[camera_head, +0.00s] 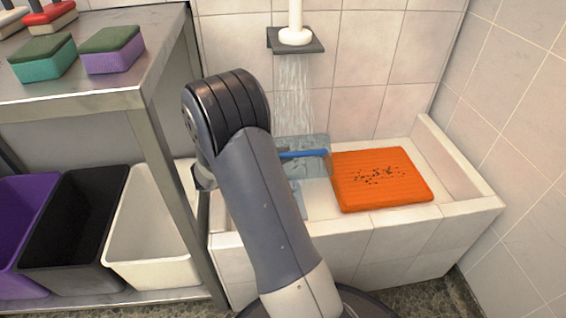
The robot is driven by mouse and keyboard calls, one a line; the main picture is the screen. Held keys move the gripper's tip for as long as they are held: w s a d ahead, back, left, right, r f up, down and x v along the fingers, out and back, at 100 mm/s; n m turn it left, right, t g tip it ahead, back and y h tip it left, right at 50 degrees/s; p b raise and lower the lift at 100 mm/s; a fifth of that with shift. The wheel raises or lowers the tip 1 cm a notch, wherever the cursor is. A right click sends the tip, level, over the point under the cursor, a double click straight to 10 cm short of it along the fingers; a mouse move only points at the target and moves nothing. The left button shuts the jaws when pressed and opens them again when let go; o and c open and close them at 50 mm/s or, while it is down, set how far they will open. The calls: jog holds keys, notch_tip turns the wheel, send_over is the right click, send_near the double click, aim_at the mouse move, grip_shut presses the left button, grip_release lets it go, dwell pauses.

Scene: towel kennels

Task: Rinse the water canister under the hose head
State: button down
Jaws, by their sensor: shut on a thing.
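The hose head (295,36) is white and sits in a dark wall bracket above the basin, with water streaming straight down from it. Below it, a pale blue, see-through thing with a blue bar (308,154) shows just right of my arm. It looks like the water canister, and the falling water comes down onto or just behind it. My arm hides its left part, so its full shape and tilt cannot be told. My gripper is hidden behind my own arm, and its hold on the canister does not show.
A tiled basin (480,200) with raised walls surrounds the spot. An orange ribbed mat or folded towel (405,165) with dark specks lies in it at right. A metal shelf (160,130) with sponges (112,50) stands left, above purple, black and white bins (150,270).

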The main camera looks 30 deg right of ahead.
jog(key=shift+w+d, duration=0.85)
jog(key=shift+w, duration=0.95)
jog(key=shift+w+d, duration=0.9)
jog(key=shift+w, duration=0.85)
jog(key=shift+w+d, duration=0.85)
jog(key=shift+w, duration=0.95)
jog(key=shift+a, duration=0.1)
jog(key=shift+w+a+p, duration=0.25)
jog(key=shift+w+a, duration=0.2)
jog(key=shift+a, duration=0.45)
jog(key=shift+w+a+p, duration=0.25)
jog(key=shift+w+a, duration=0.15)
jog(key=shift+a, duration=0.45)
